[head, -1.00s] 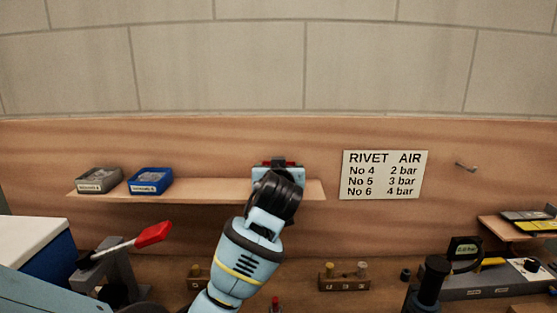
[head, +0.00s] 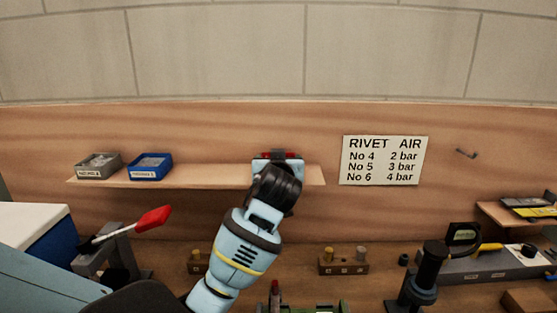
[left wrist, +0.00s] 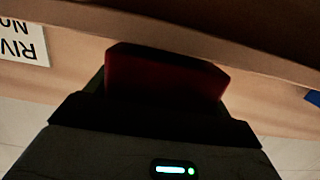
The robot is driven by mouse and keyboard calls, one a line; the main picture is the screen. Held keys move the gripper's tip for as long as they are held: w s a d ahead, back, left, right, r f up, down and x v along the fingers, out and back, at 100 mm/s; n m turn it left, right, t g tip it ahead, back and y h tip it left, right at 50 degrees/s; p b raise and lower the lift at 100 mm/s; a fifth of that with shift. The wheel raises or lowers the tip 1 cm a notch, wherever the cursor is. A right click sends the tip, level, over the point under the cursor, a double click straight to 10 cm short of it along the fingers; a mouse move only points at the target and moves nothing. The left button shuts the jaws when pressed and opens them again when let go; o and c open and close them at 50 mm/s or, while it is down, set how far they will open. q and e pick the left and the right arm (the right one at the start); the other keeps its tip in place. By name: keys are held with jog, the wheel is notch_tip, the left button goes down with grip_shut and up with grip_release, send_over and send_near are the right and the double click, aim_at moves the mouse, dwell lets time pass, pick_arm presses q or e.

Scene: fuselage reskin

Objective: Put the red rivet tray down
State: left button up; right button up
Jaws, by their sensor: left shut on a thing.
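The red rivet tray (head: 277,155) shows as a thin red strip behind my left gripper, at the right part of the wooden wall shelf (head: 220,181). My left gripper (head: 278,164) is shut on it and hides most of it. In the left wrist view the tray (left wrist: 165,75) is a dark red block held between the jaws, close to the shelf board. I cannot tell whether its underside touches the shelf. My right gripper is not in view.
A grey tray (head: 98,166) and a blue tray (head: 150,167) stand at the shelf's left end. The shelf between the blue tray and my gripper is bare. A rivet air sign (head: 384,160) hangs to the right. A red-handled tool (head: 153,219) and small blocks stand below.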

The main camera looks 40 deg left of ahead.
pick_arm(q)
jog(key=shift+f, duration=0.35)
jog(key=o, duration=1.1)
jog(key=shift+v, duration=3.95)
